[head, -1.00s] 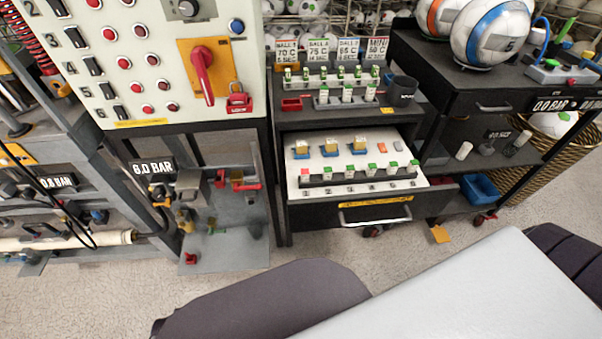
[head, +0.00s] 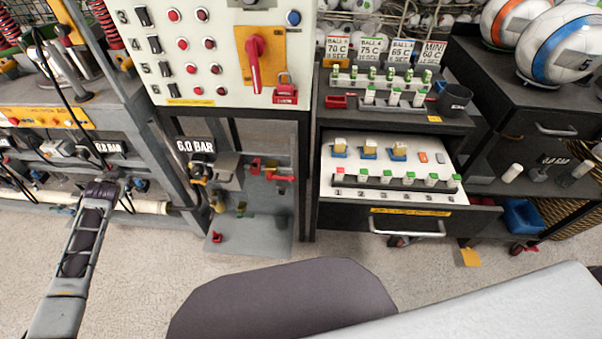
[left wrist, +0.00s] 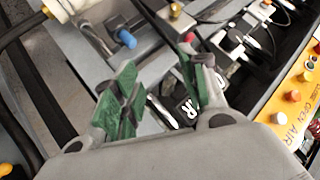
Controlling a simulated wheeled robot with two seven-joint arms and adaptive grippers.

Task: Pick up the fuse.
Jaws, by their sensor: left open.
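Several small white fuses stand in a numbered row (head: 395,182) in the open drawer (head: 335,198). The one at place 1 has a red top (head: 340,174); the others have green tops. More green-topped white pieces (head: 394,96) stand on the shelf above. My left gripper (head: 118,184) is at the left in the head view, in front of the grey bench and far from the drawer. In the left wrist view my left gripper (left wrist: 160,95) has its green-padded fingers apart with nothing between them. My right gripper is not in view.
A control panel with a red rotary handle (head: 253,62) stands between the bench and the drawer cabinet. A grey stand with a 6.0 BAR sign (head: 195,146) is below it. A dark cup (head: 454,98) sits on the shelf. The floor (head: 140,260) before the drawer is partly clear.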

